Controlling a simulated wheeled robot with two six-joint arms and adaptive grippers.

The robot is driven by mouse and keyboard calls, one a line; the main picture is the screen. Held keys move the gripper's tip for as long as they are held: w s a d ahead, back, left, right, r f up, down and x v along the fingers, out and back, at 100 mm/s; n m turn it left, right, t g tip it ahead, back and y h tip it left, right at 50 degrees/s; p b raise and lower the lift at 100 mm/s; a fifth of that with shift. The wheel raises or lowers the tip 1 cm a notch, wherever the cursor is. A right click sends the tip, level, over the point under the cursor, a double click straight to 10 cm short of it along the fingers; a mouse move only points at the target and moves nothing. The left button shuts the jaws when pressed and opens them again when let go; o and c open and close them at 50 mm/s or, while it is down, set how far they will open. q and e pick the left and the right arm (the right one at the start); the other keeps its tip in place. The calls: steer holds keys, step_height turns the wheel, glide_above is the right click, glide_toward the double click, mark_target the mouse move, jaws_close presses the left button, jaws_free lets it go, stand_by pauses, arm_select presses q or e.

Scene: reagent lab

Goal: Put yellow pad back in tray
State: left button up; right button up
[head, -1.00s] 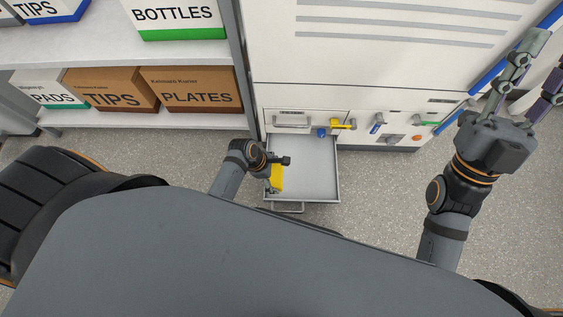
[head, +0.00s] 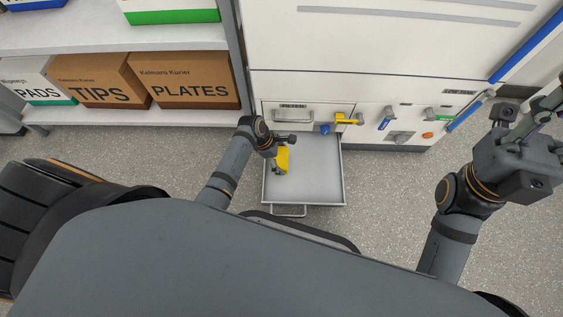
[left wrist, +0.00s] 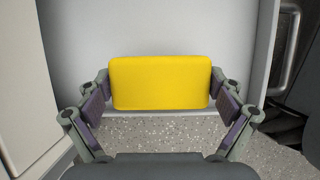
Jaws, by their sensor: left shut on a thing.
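The yellow pad (head: 282,159) is a flat yellow block at the left side of the open drawer tray (head: 318,180). My left gripper (head: 279,166) is shut on it. In the left wrist view the yellow pad (left wrist: 160,83) sits between the two fingers of my left gripper (left wrist: 160,92), with the pale tray floor (left wrist: 85,40) behind it. I cannot tell whether the pad touches the tray floor. My right gripper (head: 545,118) is at the right edge of the head view, away from the tray; its fingers are partly cut off.
A shelf at left holds a TIPS box (head: 95,85) and a PLATES box (head: 190,85). The tray's middle and right are empty.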

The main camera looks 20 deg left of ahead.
mark_target(281, 161)
arm_select(q)
steer(key=f+b, duration=0.2)
steer(key=f, duration=0.2)
steer(key=shift+w+f+b, duration=0.1)
steer(key=shift+w+b, duration=0.15)
steer(key=shift+b, duration=0.15)
steer(key=shift+r, duration=0.2)
steer(key=o, duration=0.8)
steer(key=shift+f, duration=0.1)
steer(key=shift+c, duration=0.2)
steer(key=p+v, duration=0.8)
steer(key=v, duration=0.4)
